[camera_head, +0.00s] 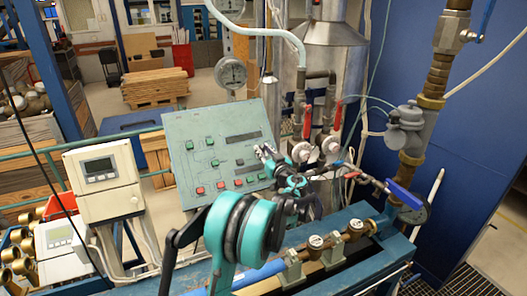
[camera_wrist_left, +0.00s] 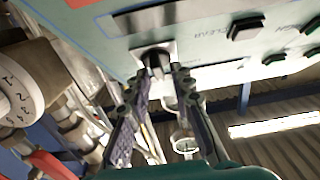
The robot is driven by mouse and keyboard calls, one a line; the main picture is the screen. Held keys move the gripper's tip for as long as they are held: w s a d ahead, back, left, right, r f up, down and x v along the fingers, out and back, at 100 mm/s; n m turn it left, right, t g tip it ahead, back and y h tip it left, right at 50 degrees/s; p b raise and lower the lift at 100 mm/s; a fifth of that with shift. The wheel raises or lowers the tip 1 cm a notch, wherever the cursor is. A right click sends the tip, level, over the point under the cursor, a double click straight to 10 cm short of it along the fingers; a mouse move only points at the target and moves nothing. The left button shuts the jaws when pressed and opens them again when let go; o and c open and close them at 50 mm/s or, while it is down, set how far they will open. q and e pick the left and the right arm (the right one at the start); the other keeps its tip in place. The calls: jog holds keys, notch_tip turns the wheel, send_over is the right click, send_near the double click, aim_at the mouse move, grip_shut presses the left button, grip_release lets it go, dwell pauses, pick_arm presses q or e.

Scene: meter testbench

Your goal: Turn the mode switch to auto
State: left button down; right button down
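The mode switch is a black rotary knob (camera_wrist_left: 156,62) on a pale square plate on the green control panel (camera_wrist_left: 105,32). In the wrist view my left gripper (camera_wrist_left: 161,77) has its two fingers apart, with the tips just at either side of the knob. I cannot tell whether they touch it. In the head view the green panel (camera_head: 205,135) stands at the middle, and my left gripper (camera_head: 265,154) is at its right edge, hiding the knob. The knob's pointing direction is unclear. My right gripper is not in view.
Several green and red buttons (camera_head: 221,185) are on the panel. Pipes with red-handled valves (camera_head: 307,122) stand close to the right of the gripper. A white meter box (camera_head: 104,180) is at the left. A pipe bench (camera_head: 340,275) runs below.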

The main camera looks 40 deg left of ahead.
pick_arm(q)
jog(key=shift+s+m+t, duration=0.15)
jog(key=shift+m+t, duration=0.25)
jog(key=shift+m, duration=0.1)
jog(key=m+t+h, duration=0.1)
jog(key=m, duration=0.1)
jog(key=shift+f+m+h+b, duration=0.1)
jog(key=shift+m+h+b, duration=0.2)
jog(key=shift+m+b, duration=0.1)
jog(key=m+t+h, duration=0.1)
jog(key=m, duration=0.1)
jog(key=m+t+h, duration=0.1)
jog(key=m+h, duration=0.1)
jog(key=m, duration=0.1)
jog(key=shift+m+t, duration=0.3)
jog(key=shift+t, duration=0.1)
jog(key=shift+m+h, duration=0.5)
